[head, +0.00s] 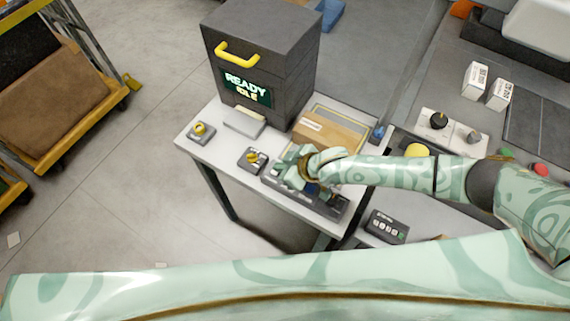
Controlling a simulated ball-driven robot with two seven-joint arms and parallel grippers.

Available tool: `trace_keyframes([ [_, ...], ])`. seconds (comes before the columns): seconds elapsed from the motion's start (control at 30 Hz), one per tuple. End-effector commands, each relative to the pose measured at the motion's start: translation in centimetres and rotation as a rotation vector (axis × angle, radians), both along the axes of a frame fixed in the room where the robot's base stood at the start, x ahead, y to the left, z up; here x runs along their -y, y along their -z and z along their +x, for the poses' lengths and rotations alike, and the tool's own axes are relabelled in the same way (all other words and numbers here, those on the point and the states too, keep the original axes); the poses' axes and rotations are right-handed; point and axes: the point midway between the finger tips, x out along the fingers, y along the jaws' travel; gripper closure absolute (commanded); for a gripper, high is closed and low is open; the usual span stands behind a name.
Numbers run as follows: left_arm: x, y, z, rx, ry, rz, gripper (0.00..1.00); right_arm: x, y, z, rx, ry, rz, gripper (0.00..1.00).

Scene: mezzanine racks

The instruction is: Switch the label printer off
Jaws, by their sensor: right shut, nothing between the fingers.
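The label printer (262,65) is a tall dark grey box with a yellow handle, standing on a small white table (190,150). Its lit screen (246,86) reads "READY" and "IDLE". In front of it on the table are a small grey box with a yellow knob (201,129), another like it (255,158), and a long dark control panel (325,205). My right gripper (284,176) is shut and empty over the left end of that panel, covering part of it. I cannot tell if it touches the panel. My left gripper is out of view.
A cardboard parcel (330,130) lies right of the printer, near my right forearm. A small keypad box (387,226) sits at the lower right. Two white cartons (474,80) stand on the right bench.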

Motion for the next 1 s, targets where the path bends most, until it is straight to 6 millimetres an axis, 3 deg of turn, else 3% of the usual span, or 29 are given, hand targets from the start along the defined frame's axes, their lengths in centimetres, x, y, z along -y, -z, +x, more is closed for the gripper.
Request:
trace_keyframes([
  [0.33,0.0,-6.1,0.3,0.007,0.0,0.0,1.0,1.1,-5.2,-0.6,0.0,0.007,-0.001,1.0],
  [0.7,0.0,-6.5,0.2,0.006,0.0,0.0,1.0,5.1,-9.7,-4.7,0.0,0.006,0.001,1.0],
  [1.0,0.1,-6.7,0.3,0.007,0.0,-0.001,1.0,5.9,-10.9,-5.6,0.0,0.006,0.0,1.0],
])
